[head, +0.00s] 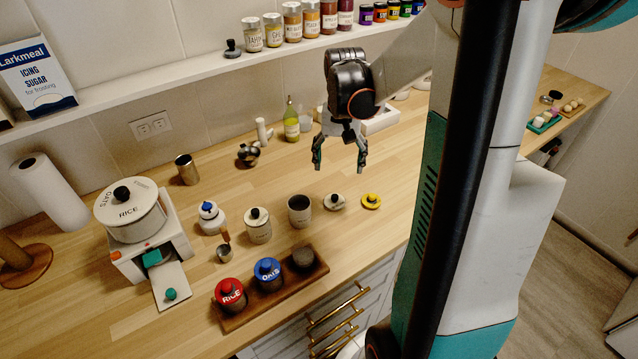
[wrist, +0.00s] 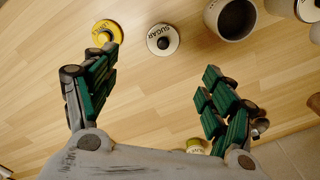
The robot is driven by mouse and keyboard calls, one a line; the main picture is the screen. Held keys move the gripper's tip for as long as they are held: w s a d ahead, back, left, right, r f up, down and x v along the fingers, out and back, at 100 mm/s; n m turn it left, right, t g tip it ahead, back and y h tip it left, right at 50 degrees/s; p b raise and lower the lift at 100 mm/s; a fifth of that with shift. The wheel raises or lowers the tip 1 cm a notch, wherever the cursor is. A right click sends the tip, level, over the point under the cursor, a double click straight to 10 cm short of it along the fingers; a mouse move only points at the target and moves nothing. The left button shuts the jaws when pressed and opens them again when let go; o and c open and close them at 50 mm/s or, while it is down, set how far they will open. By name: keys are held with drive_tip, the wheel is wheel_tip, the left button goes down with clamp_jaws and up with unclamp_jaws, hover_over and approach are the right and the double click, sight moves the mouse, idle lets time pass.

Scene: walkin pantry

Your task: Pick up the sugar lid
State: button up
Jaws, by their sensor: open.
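The sugar lid (head: 334,202) is a round cream lid with a black knob, lying flat on the wooden counter. In the wrist view the sugar lid (wrist: 162,40) shows its SUGAR lettering, near the top between the two fingers. My gripper (head: 340,162) is above the counter, pointing down, open and empty. It is apart from the lid, higher up and farther back toward the wall. The fingers also show in the wrist view (wrist: 159,68), spread wide.
A yellow lid (head: 371,201) lies right of the sugar lid, and an open canister (head: 300,211) stands left of it. A wooden tray (head: 318,269) with several jars is at the front edge. An oil bottle (head: 291,121) stands behind. Counter under my gripper is clear.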

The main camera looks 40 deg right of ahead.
drive_tip(key=b, duration=0.2)
hover_over(335, 196)
drive_tip(key=f, duration=0.8)
drive_tip(key=shift+s+d+f, duration=0.1)
drive_tip(key=shift+d+f, duration=0.1)
drive_tip(key=shift+d, duration=0.05)
drive_tip(key=shift+w+a+f+b, duration=0.1)
drive_tip(key=shift+f+b, duration=0.55)
drive_tip(key=shift+f, duration=0.7)
drive_tip(key=shift+w+a+f+b, duration=0.1)
drive_tip(key=shift+f+b, duration=0.55)
drive_tip(key=shift+f, duration=0.65)
drive_tip(key=shift+c, duration=0.5)
drive_tip(key=c, duration=0.9)
